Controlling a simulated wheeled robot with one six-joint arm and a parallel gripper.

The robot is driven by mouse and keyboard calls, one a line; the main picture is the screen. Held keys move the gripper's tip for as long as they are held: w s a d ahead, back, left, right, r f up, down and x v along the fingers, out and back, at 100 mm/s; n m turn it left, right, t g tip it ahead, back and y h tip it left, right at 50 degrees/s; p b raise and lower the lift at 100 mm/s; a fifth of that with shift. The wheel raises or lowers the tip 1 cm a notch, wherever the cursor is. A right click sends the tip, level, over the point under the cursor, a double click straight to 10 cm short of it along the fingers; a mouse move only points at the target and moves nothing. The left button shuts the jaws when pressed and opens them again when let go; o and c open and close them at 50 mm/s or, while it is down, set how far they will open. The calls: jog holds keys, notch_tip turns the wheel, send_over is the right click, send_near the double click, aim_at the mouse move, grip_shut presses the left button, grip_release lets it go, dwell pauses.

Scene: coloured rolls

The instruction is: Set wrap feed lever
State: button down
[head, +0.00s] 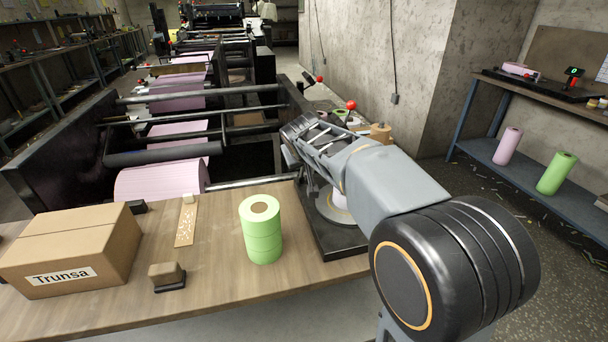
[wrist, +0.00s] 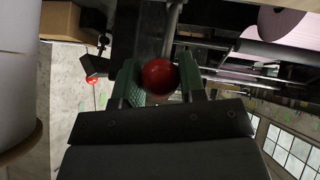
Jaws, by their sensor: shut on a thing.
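In the wrist view my gripper (wrist: 160,80) is shut on a red ball knob (wrist: 160,77), with one green finger pad on each side of it. The lever's shaft below the knob is mostly hidden. In the head view my gripper (head: 292,140) reaches away over the wrapper's dark base (head: 330,240); the held knob is hidden there. A white roll (head: 334,207) stands on that base, partly behind my arm. Another lever with a red knob (head: 351,105) rises beyond my arm, and one more red knob (head: 319,79) is farther back.
A green roll stack (head: 263,230) stands on the wooden table (head: 220,285), left of the base. A cardboard box (head: 70,250), a stamp-like block (head: 167,276) and a tan strip (head: 186,222) lie farther left. A printing machine with pink web (head: 160,180) runs behind the table.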

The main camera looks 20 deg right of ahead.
jog(key=shift+s+f+t+b, duration=0.3)
jog(key=shift+t+b, duration=0.2)
jog(key=shift+b, duration=0.55)
jog(key=c, duration=0.7)
grip_release()
jog(key=shift+s+r, duration=0.1)
jog(key=p+v, duration=0.1)
jog(key=v, duration=1.3)
jog(key=shift+p, duration=0.4)
